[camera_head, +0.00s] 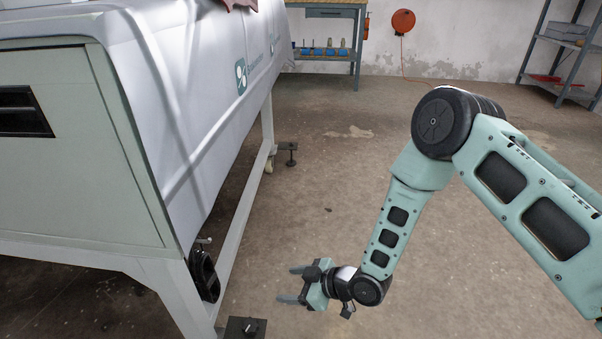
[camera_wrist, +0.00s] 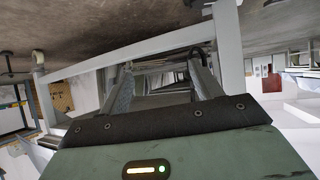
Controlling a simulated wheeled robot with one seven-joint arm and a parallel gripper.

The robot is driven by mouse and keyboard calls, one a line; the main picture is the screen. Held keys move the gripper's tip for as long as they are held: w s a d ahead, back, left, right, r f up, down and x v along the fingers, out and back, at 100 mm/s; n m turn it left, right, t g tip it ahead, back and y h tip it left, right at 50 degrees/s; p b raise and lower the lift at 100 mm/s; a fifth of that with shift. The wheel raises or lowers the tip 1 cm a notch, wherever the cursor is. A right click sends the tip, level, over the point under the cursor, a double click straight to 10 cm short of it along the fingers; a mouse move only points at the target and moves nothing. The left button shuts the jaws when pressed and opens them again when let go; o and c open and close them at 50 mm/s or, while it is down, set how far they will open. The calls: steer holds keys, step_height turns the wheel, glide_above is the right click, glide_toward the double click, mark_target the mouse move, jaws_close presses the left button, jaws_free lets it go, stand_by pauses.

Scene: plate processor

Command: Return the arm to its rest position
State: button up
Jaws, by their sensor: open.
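My gripper (camera_head: 290,284) is at the end of my arm, low in the middle of the head view, over bare floor. Its two fingers point left toward the machine's lower frame and stand apart, with nothing seen between them. My arm bends at the black elbow joint and slopes down to the gripper. In the wrist view the two fingers of my gripper (camera_wrist: 166,80) are spread, with the machine's underside frame beyond them and the scene upside down.
A large machine (camera_head: 75,150) under a grey cover (camera_head: 200,90) fills the left. Its pale frame leg (camera_head: 228,240) stands left of my gripper. A workbench (camera_head: 330,12) and a shelf rack (camera_head: 562,50) stand at the back. The middle floor (camera_head: 345,150) is clear.

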steer(key=s+d+r+m+g+h+p, duration=0.1)
steer(key=s+d+r+h, duration=0.1)
steer(key=r, duration=0.5)
steer(key=s+d+r+m+h, duration=0.1)
steer(key=d+r+h, duration=0.1)
steer(key=r, duration=0.5)
steer(key=s+d+r+m+g+h+p, duration=0.1)
steer(key=s+d+r+h, duration=0.15)
steer(key=r, duration=0.55)
steer(key=s+d+r+m+g+h+p, duration=0.1)
steer(key=s+d+r+m+h, duration=0.1)
steer(key=s+d+r, duration=0.5)
steer(key=s+d+r+m+g+h, duration=0.1)
steer(key=s+d+r+h, duration=0.15)
steer(key=s+r, duration=0.55)
step_height(320, 180, up, 36)
steer(key=s+p, duration=0.1)
steer(key=p, duration=3.7)
steer(key=shift+s+f+y, duration=0.2)
steer(key=shift+s+y, duration=0.1)
steer(key=shift+y, duration=0.1)
